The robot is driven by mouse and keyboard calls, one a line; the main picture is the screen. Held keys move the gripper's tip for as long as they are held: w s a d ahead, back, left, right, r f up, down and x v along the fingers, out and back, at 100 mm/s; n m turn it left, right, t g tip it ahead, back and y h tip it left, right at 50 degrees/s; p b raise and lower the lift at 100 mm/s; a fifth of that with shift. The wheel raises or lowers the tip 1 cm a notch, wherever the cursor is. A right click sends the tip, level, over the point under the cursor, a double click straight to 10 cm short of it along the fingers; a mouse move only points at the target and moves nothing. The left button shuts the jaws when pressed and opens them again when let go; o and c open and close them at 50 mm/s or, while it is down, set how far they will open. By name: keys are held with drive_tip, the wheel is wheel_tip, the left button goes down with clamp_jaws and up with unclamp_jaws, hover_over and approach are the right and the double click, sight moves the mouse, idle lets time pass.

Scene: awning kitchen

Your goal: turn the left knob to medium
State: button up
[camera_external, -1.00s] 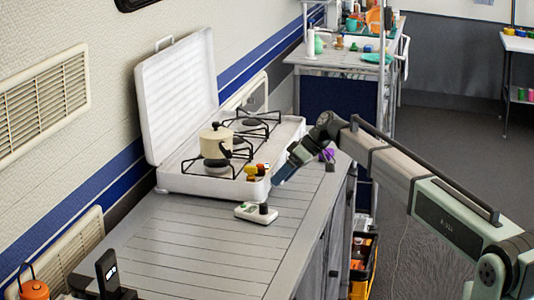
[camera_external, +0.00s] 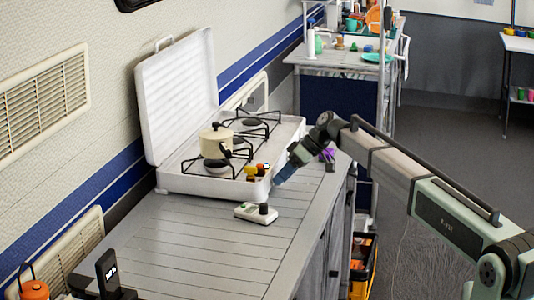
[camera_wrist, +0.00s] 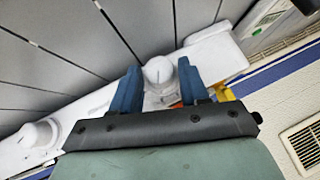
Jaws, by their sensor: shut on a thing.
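The white stove (camera_external: 215,187) stands on the counter with its lid up. My gripper (camera_external: 275,184) is at the near end of the stove's front side. In the wrist view, my gripper's blue fingers (camera_wrist: 158,84) are on either side of a white round knob (camera_wrist: 158,70) near one end of the stove front and are shut on it. The knob has a small dark pointer mark. A second white knob (camera_wrist: 38,134) sits farther along the same front, clear of my gripper. In the external view the held knob is hard to make out.
A cream pot (camera_external: 216,143) stands on the burner grate. Small yellow and red items (camera_external: 255,172) sit at the stove's near corner. A white-and-green device (camera_external: 256,215) with a dark top piece lies on the counter close to my gripper. The slatted counter (camera_external: 185,240) in front is mostly clear.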

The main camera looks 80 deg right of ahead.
drive_tip(key=shift+s+a+h, duration=0.1)
drive_tip(key=shift+a+h, duration=0.2)
drive_tip(key=shift+h, duration=0.3)
drive_tip(key=n+h, duration=0.1)
drive_tip(key=h, duration=0.1)
drive_tip(key=n+h, duration=0.1)
drive_tip(key=h, duration=0.1)
drive_tip(key=shift+a, duration=0.3)
drive_tip(key=shift+h, duration=0.4)
drive_tip(key=shift+d, duration=0.1)
drive_tip(key=o, duration=1.4)
drive_tip(key=shift+o, duration=0.2)
